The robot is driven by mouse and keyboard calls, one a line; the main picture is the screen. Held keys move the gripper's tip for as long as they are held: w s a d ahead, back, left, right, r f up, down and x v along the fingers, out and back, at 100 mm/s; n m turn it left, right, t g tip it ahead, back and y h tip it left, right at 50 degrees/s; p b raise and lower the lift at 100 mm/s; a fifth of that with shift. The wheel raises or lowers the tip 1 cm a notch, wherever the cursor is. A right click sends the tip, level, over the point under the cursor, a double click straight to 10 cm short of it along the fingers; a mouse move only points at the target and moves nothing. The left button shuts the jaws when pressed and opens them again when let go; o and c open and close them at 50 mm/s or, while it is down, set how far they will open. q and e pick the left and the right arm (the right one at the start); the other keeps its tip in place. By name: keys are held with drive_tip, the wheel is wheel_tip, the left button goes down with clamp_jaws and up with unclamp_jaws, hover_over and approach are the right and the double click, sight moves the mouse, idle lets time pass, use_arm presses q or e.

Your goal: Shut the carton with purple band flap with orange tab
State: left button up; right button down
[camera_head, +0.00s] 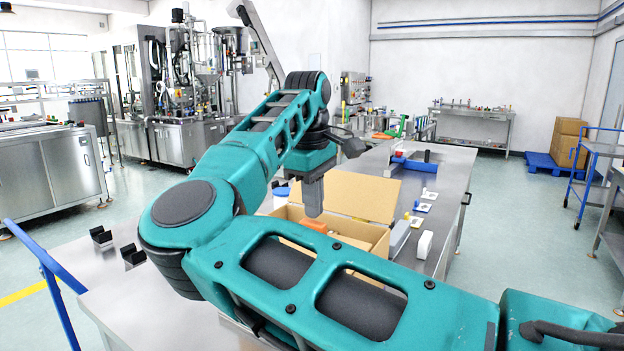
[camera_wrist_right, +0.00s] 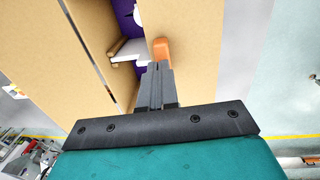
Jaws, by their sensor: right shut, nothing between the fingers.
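The open tan carton (camera_head: 382,245) stands on the steel table, partly hidden by my right arm. One wide flap (camera_head: 360,196) stands raised at its back. An orange tab (camera_head: 313,226) shows at the carton's opening, just below my right gripper (camera_head: 313,212). In the right wrist view, the orange tab (camera_wrist_right: 161,49) sits on a tan flap edge, just past the tips of my shut, empty right gripper (camera_wrist_right: 157,66). I cannot tell whether they touch. Purple (camera_wrist_right: 123,14) shows in the gap beside that flap. My left gripper is not in view.
A grey block (camera_head: 399,238) and a white bottle-like item (camera_head: 424,245) stand right of the carton. Small items on pale cards (camera_head: 423,206) lie farther back on the table (camera_head: 452,188). Black holders (camera_head: 133,257) stand at left. A blue item (camera_head: 412,165) lies at the far end.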

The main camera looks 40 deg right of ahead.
drive_tip(key=shift+f, duration=0.4)
drive_tip(key=shift+d+f+b, duration=0.25)
drive_tip(key=shift+f+b, duration=0.2)
drive_tip(key=shift+f, duration=0.25)
drive_tip(key=shift+r, duration=0.25)
drive_tip(key=shift+r+p, duration=0.1)
drive_tip(key=shift+p, duration=0.2)
